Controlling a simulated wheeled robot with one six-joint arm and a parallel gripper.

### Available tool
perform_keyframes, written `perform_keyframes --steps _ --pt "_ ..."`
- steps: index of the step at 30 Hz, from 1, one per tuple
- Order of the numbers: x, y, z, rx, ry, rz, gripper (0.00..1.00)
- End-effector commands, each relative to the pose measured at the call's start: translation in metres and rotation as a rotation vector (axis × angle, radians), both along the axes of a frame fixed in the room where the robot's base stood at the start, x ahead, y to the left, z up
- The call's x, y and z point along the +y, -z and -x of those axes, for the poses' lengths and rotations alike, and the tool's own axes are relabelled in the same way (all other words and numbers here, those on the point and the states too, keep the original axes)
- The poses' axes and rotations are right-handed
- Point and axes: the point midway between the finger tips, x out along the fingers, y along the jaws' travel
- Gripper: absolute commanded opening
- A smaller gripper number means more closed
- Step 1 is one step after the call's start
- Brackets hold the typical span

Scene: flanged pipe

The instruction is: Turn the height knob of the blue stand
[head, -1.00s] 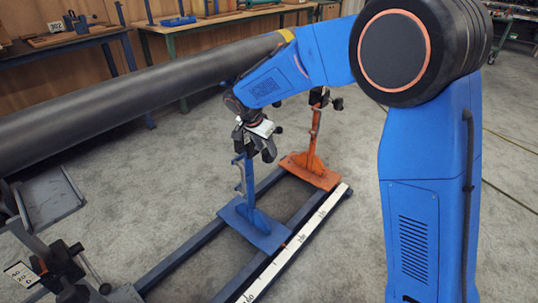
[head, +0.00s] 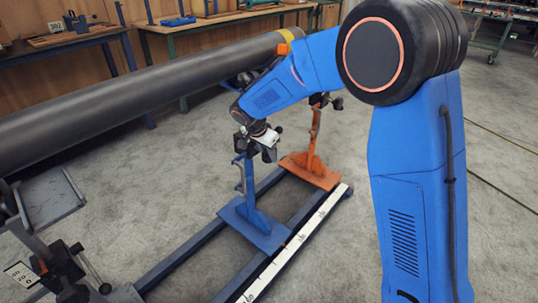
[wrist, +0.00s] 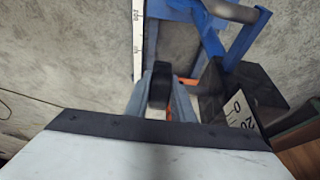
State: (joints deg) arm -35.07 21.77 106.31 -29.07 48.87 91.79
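The blue stand (head: 249,193) stands upright on its blue base plate in the middle of the head view. My gripper (head: 257,150) is at the top of this stand and covers much of its head. In the wrist view a black knob (wrist: 158,91) shows just beyond a white, dark-edged surface that fills the bottom. Grey-blue pieces lie on both sides of the knob; I cannot tell whether they are my fingers, or whether they touch it. A black block (wrist: 245,92) with a number plate (wrist: 239,112) stands at right. My finger gap is not clear.
A long dark pipe (head: 130,97) runs above the stands at left. An orange stand (head: 311,163) stands behind the blue one. Rails and a white scale strip (head: 298,240) lie on the floor. A dark clamp head (head: 62,268) is at lower left. Carpet at right is clear.

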Motion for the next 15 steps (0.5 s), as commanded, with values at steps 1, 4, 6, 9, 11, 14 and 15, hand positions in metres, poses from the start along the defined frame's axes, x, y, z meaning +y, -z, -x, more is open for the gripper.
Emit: perform_keyframes --steps 1,4,6,9,11,14,15 --pt "0.0 -0.0001 0.0 -0.001 0.0 0.001 0.0" --pt "0.0002 -0.0001 0.0003 -0.006 0.0 0.004 0.0" --pt "0.0003 0.0 0.0004 -0.015 -0.002 0.013 0.0" --pt "0.0005 0.0003 0.0008 -0.039 -0.003 0.032 0.0" --pt "0.0009 0.0007 0.0014 -0.059 -0.004 0.048 0.0" --pt "0.0014 0.0009 0.0016 -0.105 -0.004 0.084 0.0" --pt "0.0017 0.0009 0.0017 -0.127 -0.005 0.101 0.0"
